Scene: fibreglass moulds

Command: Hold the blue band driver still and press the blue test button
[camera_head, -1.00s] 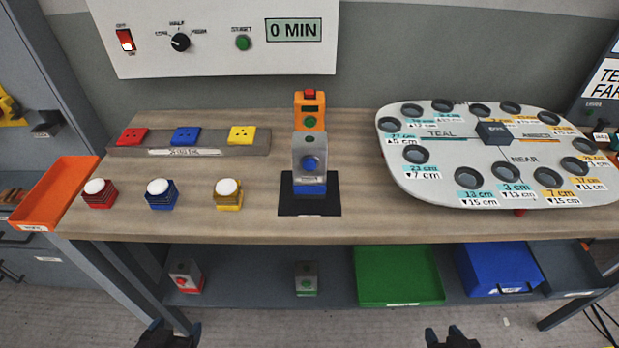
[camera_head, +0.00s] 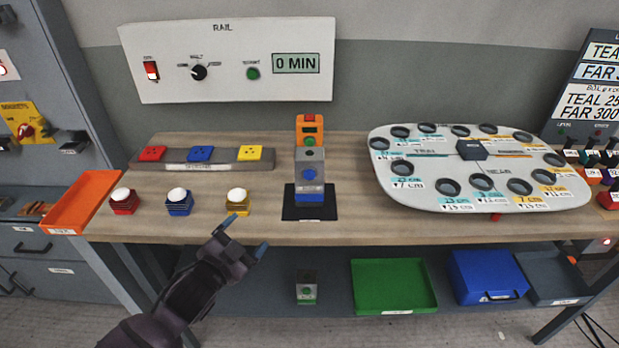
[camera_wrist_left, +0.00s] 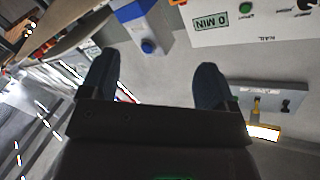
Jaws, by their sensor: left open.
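The blue band driver (camera_head: 310,184) is a grey block with a blue band round its foot. It stands upright on a black mat (camera_head: 312,214) near the middle of the bench. A round blue button (camera_head: 309,174) is on its front face. In the left wrist view the driver (camera_wrist_left: 146,22) shows at the top, beyond the fingers, with its blue button (camera_wrist_left: 148,46). My left gripper (camera_head: 243,237) is open and empty, in front of the bench edge, left of and nearer than the driver. It touches nothing visible. My right gripper is out of view.
An orange tester (camera_head: 310,123) stands right behind the driver. White-topped lamps, the yellow one (camera_head: 238,200) nearest my gripper, stand to the left. A grey plate with holes (camera_head: 470,190) lies right. An orange tray (camera_head: 84,203) sits at the left end. Bare bench lies beside the mat.

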